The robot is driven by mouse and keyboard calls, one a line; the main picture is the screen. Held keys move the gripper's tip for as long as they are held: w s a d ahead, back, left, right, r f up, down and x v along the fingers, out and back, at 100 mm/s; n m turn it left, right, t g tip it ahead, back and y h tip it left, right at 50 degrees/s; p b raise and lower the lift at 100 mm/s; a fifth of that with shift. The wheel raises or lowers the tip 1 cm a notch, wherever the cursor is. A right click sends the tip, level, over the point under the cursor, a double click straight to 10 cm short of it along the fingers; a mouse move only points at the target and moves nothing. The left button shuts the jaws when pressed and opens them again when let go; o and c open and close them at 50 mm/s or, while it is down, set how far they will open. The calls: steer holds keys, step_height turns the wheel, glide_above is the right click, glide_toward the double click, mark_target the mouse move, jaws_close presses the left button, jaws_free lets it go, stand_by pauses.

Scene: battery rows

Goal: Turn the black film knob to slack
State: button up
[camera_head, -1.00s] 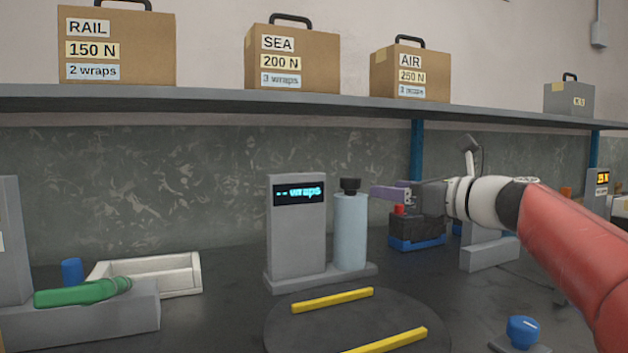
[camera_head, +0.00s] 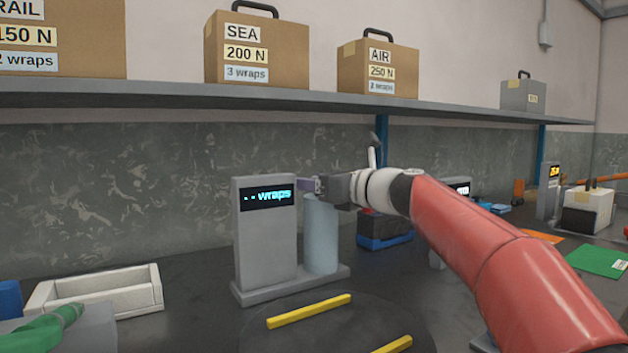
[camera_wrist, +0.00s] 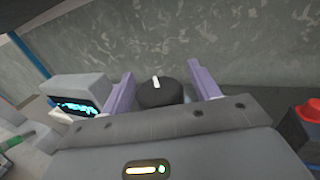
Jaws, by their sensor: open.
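The black film knob (camera_wrist: 160,93) has a white mark on its top and sits between the two purple fingers of my gripper (camera_wrist: 160,84) in the wrist view. The fingers are apart, with a gap on each side of the knob. In the head view my gripper (camera_head: 308,186) is at the top of the pale blue film roll (camera_head: 321,235), and the knob is hidden behind it. The roll stands upright on the grey wrapper unit (camera_head: 266,238). Its display (camera_head: 266,198) reads "-- wraps".
A dark turntable (camera_head: 345,327) with yellow bars lies in front of the unit. A blue and black battery (camera_head: 384,240) stands to its right. A white tray (camera_head: 95,290) is at left. A shelf (camera_head: 290,100) with labelled boxes runs above.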

steer(key=c, duration=1)
steer(key=shift+r+g+y+p, duration=0.1)
steer(key=shift+g+y+p, duration=0.2)
steer(key=shift+g+p, duration=0.15)
steer(key=shift+r+n+g+y+p, duration=0.1)
steer(key=shift+n+g+y+p, duration=0.4)
steer(key=shift+n+p, duration=0.35)
steer(key=n+g+y+p, duration=0.1)
steer(key=n+g+p, duration=0.1)
steer(key=g+p, duration=0.1)
steer(key=shift+s+a, duration=0.1)
steer(key=shift+s, duration=0.05)
steer(key=shift+s+a+f+n+g+y+p, duration=0.15)
steer(key=shift+n+g+p, duration=0.2)
steer(key=shift+g, duration=0.35)
steer(key=shift+d+n+g+y+p, duration=0.1)
steer(key=shift+n+g+y+p, duration=0.1)
steer(key=shift+n+g, duration=0.4)
steer(key=shift+s+a+f+n+g+y+p, duration=0.15)
steer(key=shift+n+g+p, duration=0.15)
steer(key=shift+g, duration=0.45)
steer(key=shift+d, duration=0.1)
